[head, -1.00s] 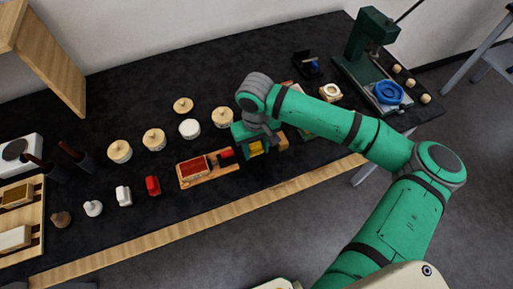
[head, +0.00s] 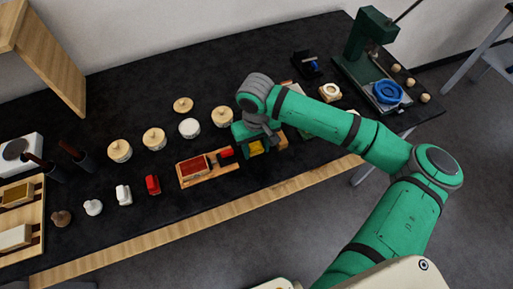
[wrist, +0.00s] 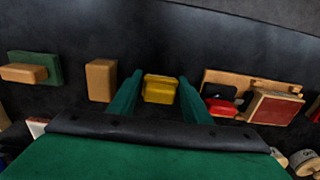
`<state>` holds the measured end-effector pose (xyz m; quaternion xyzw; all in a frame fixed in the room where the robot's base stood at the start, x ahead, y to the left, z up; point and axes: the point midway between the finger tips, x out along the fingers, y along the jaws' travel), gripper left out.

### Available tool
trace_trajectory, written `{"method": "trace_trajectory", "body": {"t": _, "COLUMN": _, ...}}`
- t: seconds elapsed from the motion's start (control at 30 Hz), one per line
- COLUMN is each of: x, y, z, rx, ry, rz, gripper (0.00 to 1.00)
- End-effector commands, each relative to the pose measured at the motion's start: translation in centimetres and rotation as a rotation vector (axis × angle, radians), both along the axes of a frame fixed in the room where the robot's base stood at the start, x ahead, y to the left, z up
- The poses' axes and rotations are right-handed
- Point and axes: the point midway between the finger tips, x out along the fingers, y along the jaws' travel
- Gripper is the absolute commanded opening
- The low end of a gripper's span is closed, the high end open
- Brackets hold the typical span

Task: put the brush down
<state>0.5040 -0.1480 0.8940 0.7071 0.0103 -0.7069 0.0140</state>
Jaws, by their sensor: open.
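A small yellow block-like thing (wrist: 160,89) lies on the black table between the fingers of my gripper (wrist: 159,79). I cannot tell for sure whether it is the brush, as its underside is hidden. The fingers are open, one on each side of it, with a gap showing at each side in the wrist view. In the head view, my gripper (head: 255,146) is low over the table near its front edge, and the yellow thing (head: 256,147) is partly covered by it.
A wooden board (head: 212,178) with a red pad (head: 193,168) lies left of my gripper in the head view. A wooden block (wrist: 101,80) and a green plate with a wooden block (wrist: 23,73) are on the other side. Lidded jars (head: 120,152) stand farther back.

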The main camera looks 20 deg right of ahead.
Motion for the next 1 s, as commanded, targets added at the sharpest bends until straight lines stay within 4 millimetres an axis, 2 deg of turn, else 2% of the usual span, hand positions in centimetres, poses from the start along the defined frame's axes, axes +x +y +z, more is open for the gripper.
{"method": "trace_trajectory", "body": {"t": 0.03, "x": 0.0, "y": 0.2, "z": -0.5, "rx": 0.004, "ry": 0.006, "rz": -0.003, "gripper": 0.6}}
{"method": "trace_trajectory", "body": {"t": 0.1, "x": -0.1, "y": 0.3, "z": 0.3, "rx": 0.006, "ry": 0.007, "rz": -0.001, "gripper": 0.6}}
{"method": "trace_trajectory", "body": {"t": 0.4, "x": -0.1, "y": 0.2, "z": 6.8, "rx": 0.004, "ry": 0.005, "rz": -0.003, "gripper": 0.6}}
{"method": "trace_trajectory", "body": {"t": 0.6, "x": -0.1, "y": 0.2, "z": 10.3, "rx": 0.003, "ry": 0.005, "rz": -0.002, "gripper": 0.6}}
{"method": "trace_trajectory", "body": {"t": 0.8, "x": -0.1, "y": 0.1, "z": 12.0, "rx": 0.002, "ry": 0.007, "rz": -0.002, "gripper": 0.6}}
{"method": "trace_trajectory", "body": {"t": 1.0, "x": -0.1, "y": 0.1, "z": 12.4, "rx": 0.002, "ry": 0.007, "rz": -0.002, "gripper": 0.6}}
